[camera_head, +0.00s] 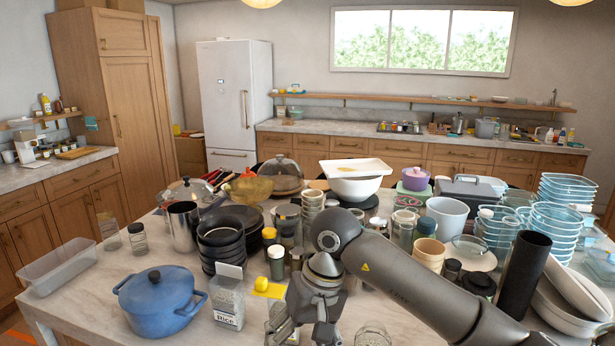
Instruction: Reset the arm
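My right arm (410,285) comes in from the lower right and reaches over the cluttered island (95,305). Its dark grey gripper (303,332) points down near the front edge, at the bottom of the view. The fingers look spread apart with nothing seen between them. A clear container with a yellow lid (268,288) is just behind and left of the gripper, partly hidden by it; I cannot tell whether they touch. My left gripper is not in view.
A blue pot (160,300) and a clear rice container (229,305) stand left of the gripper. A glass jar (372,335) is close on its right. A tall black cylinder (522,278) stands beside the arm. Bowls, jars and stacked blue containers (558,225) crowd the island.

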